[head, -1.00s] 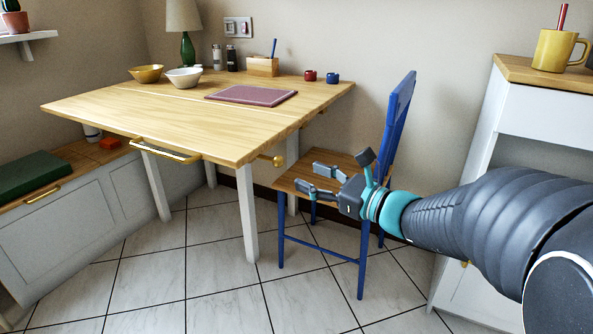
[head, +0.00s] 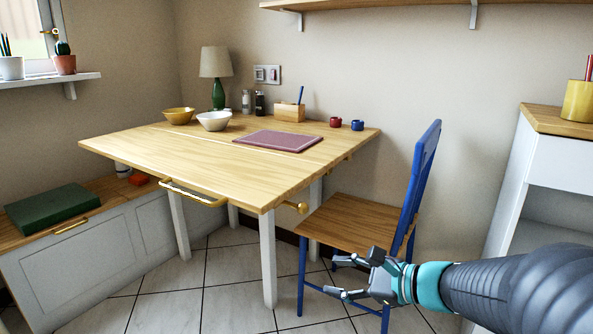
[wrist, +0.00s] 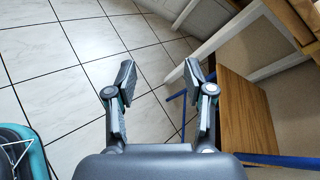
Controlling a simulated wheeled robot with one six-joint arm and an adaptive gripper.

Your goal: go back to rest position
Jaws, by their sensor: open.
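My gripper (head: 342,276) is open and empty in the head view, low at the right, in front of the blue chair (head: 412,205) with its wooden seat. The chair's wooden seat (wrist: 247,115) lies just right of the fingers in the wrist view. No object is held.
A wooden table (head: 215,160) stands left of the chair, with bowls, a purple mat (head: 277,140) and small cups on it. A white cabinet (head: 545,165) is at the right. A low bench (head: 100,195) is at the left. Tiled floor (head: 215,290) is open in front.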

